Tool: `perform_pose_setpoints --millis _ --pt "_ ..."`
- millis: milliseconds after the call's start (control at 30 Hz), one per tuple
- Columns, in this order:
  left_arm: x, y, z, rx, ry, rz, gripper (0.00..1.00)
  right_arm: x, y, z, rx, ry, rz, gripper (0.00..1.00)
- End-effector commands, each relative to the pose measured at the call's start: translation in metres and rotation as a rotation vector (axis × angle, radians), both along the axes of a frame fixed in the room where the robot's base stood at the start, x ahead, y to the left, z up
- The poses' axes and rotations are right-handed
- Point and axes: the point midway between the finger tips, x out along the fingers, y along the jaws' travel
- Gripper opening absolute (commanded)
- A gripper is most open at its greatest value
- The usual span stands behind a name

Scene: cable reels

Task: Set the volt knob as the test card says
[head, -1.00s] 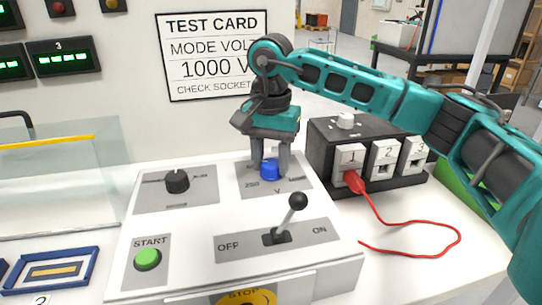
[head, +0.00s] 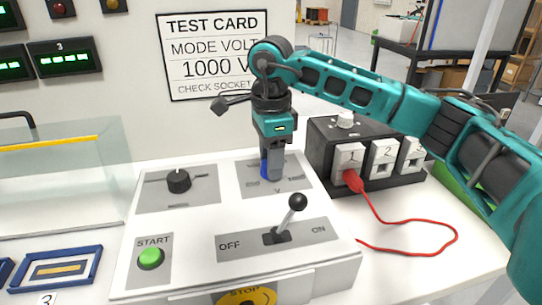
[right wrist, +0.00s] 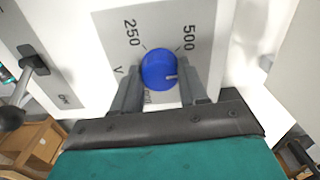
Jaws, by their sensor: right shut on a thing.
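The blue volt knob (head: 264,168) sits on the tilted console panel, partly hidden by my gripper in the head view. My right gripper (head: 271,168) points down and is shut on the knob. In the right wrist view, the knob (right wrist: 157,66) lies between the two fingers (right wrist: 160,78). Its white mark points right and slightly down, past the printed 500. The 250 is at the upper left, and the label low by the fingers is mostly hidden. The test card (head: 212,55) on the wall reads mode volt, 1000 V, check socket. My left gripper is not in view.
A black mode knob (head: 178,180) is left of the volt knob. A lever with a black ball (head: 298,202) stands close in front, and a green start button (head: 150,258) is at front left. A socket block (head: 348,165) with a red plug (head: 354,181) is on the right.

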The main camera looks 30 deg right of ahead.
Motion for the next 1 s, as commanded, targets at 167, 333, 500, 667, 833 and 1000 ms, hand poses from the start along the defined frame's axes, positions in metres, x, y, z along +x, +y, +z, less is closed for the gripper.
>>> perform_pose_setpoints --millis 167,333,500,667,833,1000 --pt "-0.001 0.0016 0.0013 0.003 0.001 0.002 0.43 0.0006 -0.001 0.0018 -0.002 -0.003 -0.171 0.12" --pt "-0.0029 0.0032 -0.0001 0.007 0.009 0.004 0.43 0.0006 -0.001 0.0021 -0.002 -0.003 -0.332 0.12" --pt "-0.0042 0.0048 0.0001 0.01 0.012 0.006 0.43 0.0007 -0.0012 0.0021 -0.002 -0.004 -0.494 0.12" --pt "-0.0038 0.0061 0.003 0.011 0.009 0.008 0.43 0.0006 -0.0012 0.002 -0.002 -0.004 -0.646 0.12" --pt "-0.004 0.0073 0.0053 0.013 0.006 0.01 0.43 0.0005 -0.0012 0.0021 -0.001 -0.003 -0.807 0.12" --pt "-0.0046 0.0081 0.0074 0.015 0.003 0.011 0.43 0.0004 -0.0012 0.002 -0.001 -0.003 -0.969 0.12"
